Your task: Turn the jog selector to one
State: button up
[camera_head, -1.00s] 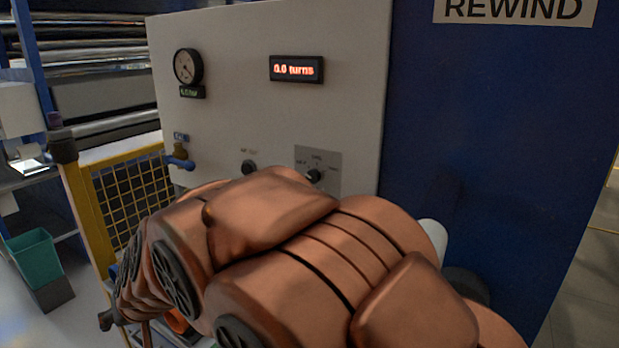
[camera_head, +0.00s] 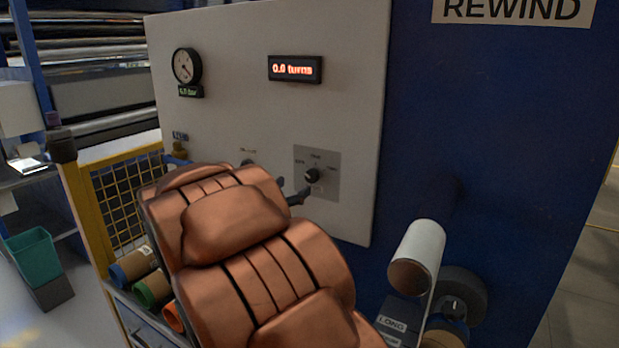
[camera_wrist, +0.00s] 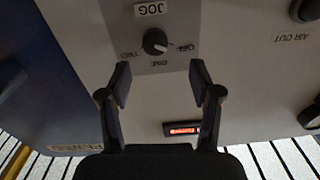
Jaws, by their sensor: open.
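The jog selector (camera_head: 312,175) is a black round knob on a grey plate on the white panel in the head view. The wrist view shows the jog selector (camera_wrist: 155,42) upside down, with JOG above it, OFF at right, ONE below and TWO at left. A small pale mark on the knob seems to point toward the OFF side, but it is too small to be sure. My gripper (camera_wrist: 160,84) is open, its two dark fingers apart and empty in front of the panel. The knob appears between and beyond the fingertips. My arm partly hides the gripper in the head view.
A display (camera_head: 295,69) reads 0.0 turns. A pressure gauge (camera_head: 187,66) is on the panel's left. A white film roll (camera_head: 418,250) sticks out of the blue cabinet at right. A yellow mesh guard (camera_head: 115,200) stands at left.

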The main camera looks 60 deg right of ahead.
aim_at(310, 177)
jog(key=shift+g, duration=0.3)
jog(key=shift+s+d+p, duration=0.1)
jog(key=shift+d+p, duration=0.85)
jog(key=shift+d, duration=3.05)
jog(key=c, duration=1.1)
